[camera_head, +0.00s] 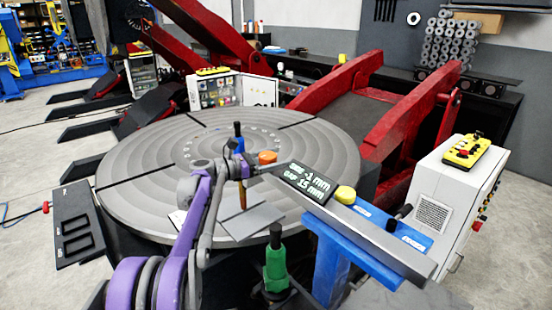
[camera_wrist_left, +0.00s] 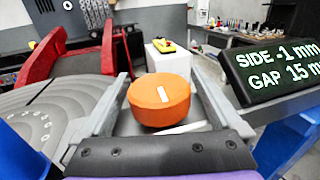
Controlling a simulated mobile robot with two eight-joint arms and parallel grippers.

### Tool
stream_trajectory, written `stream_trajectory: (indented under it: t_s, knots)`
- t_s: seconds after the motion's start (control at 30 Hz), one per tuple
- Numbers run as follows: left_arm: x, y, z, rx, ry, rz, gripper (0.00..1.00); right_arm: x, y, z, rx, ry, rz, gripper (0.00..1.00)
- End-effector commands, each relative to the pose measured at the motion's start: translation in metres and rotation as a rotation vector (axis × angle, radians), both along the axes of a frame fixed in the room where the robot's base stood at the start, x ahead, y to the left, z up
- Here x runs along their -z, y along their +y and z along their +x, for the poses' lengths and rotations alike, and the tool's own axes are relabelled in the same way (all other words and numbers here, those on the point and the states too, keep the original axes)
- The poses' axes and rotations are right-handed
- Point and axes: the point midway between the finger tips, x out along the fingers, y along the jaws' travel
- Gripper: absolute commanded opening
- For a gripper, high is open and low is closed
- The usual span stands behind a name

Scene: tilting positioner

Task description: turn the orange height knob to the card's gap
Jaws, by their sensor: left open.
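The orange height knob (camera_head: 267,157) stands at the inner end of a grey beam, beside the round table. In the left wrist view the knob (camera_wrist_left: 160,102) is a round orange disc with a white mark on top. My left gripper (camera_head: 252,168) is open at the knob. In that wrist view its fingers (camera_wrist_left: 161,78) lie on either side of the knob, apart from it. A dark display (camera_head: 305,184) reads side -1 mm, gap 15 mm; it also shows in the wrist view (camera_wrist_left: 272,70). I cannot make out the card's writing. My right gripper is out of view.
A yellow knob (camera_head: 345,194) sits just right of the display. The large grey turntable (camera_head: 320,145) fills the middle. A green-bodied tool (camera_head: 276,262) stands in front. A white cabinet (camera_head: 430,190) with a yellow pendant (camera_head: 466,151) stands at right.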

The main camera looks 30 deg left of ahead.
Motion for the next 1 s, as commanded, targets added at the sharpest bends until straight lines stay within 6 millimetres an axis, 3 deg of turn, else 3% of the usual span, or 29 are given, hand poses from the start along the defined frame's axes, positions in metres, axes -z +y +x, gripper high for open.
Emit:
stream_trajectory:
  t_s: [0.27, 0.7, 1.0]
  knots:
    - [0.001, 0.009, -0.011, -0.002, 0.001, 0.000, 0.98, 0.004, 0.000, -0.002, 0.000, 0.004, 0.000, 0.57]
    - [0.001, 0.057, -0.077, -0.003, 0.001, 0.000, 0.98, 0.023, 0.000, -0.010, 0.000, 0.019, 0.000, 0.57]
    - [0.000, 0.064, -0.088, 0.000, 0.000, 0.000, 0.98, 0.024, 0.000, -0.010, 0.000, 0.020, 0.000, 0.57]
